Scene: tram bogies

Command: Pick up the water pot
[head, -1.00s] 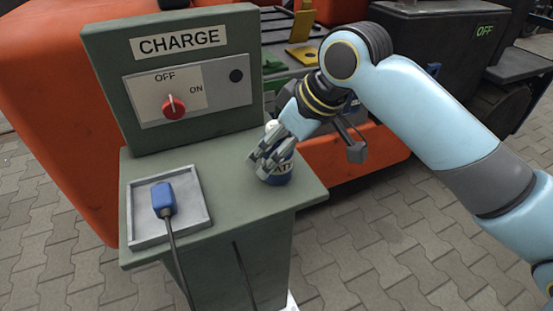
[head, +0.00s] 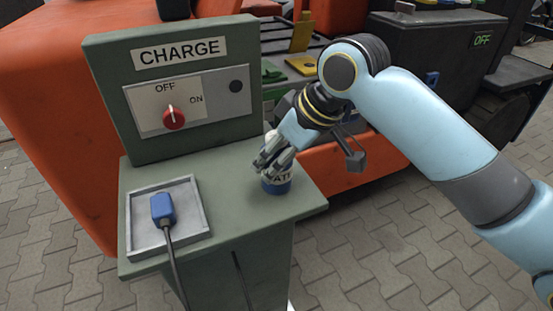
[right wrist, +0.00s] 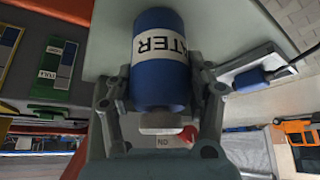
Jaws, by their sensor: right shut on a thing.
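The water pot (head: 278,188) is a small blue bottle with a white label and pale cap. It is upright at the right part of the green charging stand's top (head: 245,205) and seems to rest on it; a small gap below it cannot be ruled out. My right gripper (head: 268,166) is shut on it from behind and right, hiding much of its upper part. In the right wrist view the pot (right wrist: 160,78) appears inverted, with its label and cap showing and a finger on each side. My left gripper is not in view.
A grey tray (head: 136,243) with a blue charging plug (head: 163,209) and cable lies left of the pot. A CHARGE panel (head: 185,105) with a red knob (head: 173,118) rises behind. Orange vehicle bodies (head: 45,115) and a dark box (head: 430,55) stand behind.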

